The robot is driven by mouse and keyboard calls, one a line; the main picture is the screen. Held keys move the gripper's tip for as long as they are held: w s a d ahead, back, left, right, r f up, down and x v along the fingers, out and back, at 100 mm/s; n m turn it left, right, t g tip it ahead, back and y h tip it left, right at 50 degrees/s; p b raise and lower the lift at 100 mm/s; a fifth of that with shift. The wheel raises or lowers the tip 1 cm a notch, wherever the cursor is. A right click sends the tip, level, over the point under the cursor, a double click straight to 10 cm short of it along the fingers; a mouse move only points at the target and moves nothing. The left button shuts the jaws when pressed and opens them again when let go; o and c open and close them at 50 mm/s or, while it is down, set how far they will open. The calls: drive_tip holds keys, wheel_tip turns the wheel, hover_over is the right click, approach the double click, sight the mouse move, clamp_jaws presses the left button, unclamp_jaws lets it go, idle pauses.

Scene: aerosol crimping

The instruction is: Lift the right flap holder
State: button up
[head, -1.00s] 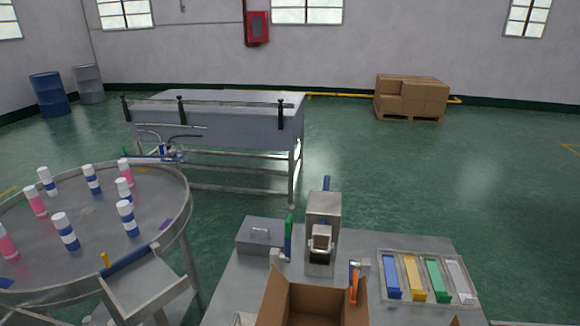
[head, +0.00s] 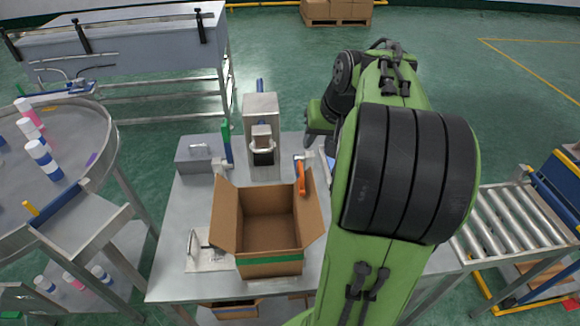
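The right flap holder is an orange bar (head: 300,177) on a small metal mount at the right of an open cardboard box (head: 239,252). It lies lowered along the box's right flap. The left flap holder is a green bar (head: 227,143) that stands upright behind the box's left side. My arm reaches in from the right. Its dark end with my gripper (head: 313,138) is just behind and right of the orange bar. The fingers are too small and hidden to make out, and I cannot tell whether they touch the bar.
A metal press (head: 262,130) stands behind the box, with a grey lidded case (head: 198,153) to its left. A roller conveyor (head: 512,225) is at the right. A round table (head: 84,130) with bottles is at the left. My arm hides the table's right side.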

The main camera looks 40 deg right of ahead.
sight(302, 169)
drive_tip(key=b+x, duration=0.2)
drive_tip(key=x, duration=1.2)
drive_tip(key=shift+w+f, duration=0.2)
drive_tip(key=shift+f, duration=0.05)
drive_tip(key=shift+r, duration=0.1)
clamp_jaws()
